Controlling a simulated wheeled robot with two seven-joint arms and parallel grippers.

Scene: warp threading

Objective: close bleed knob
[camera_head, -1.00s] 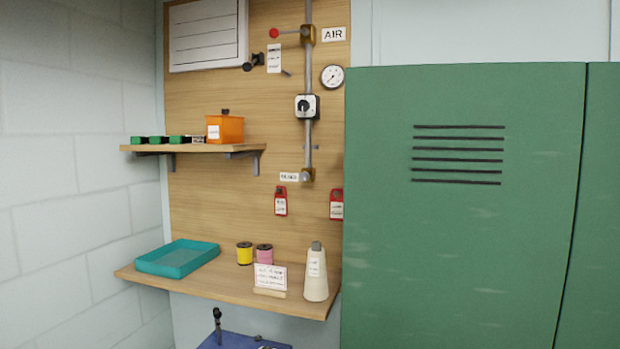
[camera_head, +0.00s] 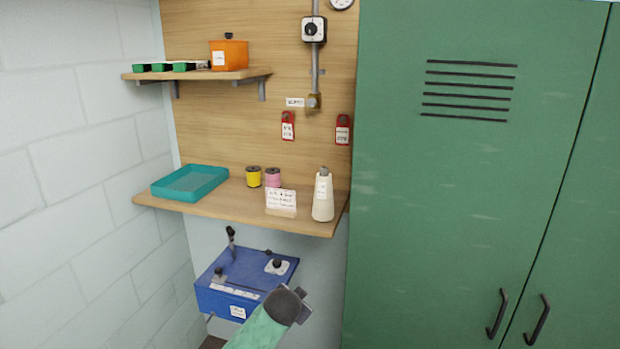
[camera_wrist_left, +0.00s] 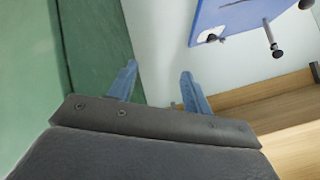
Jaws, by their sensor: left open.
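A small round grey knob (camera_head: 313,102) sits on a brass fitting at the lower end of the air pipe on the wooden board. A white label (camera_head: 295,102) is beside it; its print is too small to read. I cannot tell how far the knob is turned. My left gripper (camera_head: 303,304) is low in front of the blue box, well below the knob and apart from it. In the left wrist view its two bluish fingers (camera_wrist_left: 160,88) are spread with nothing between them. My right gripper is not in view.
Red tags (camera_head: 288,127) hang beneath the fitting. A blue box (camera_head: 247,272) with dark knobs is below. A green locker (camera_head: 460,190) stands right.

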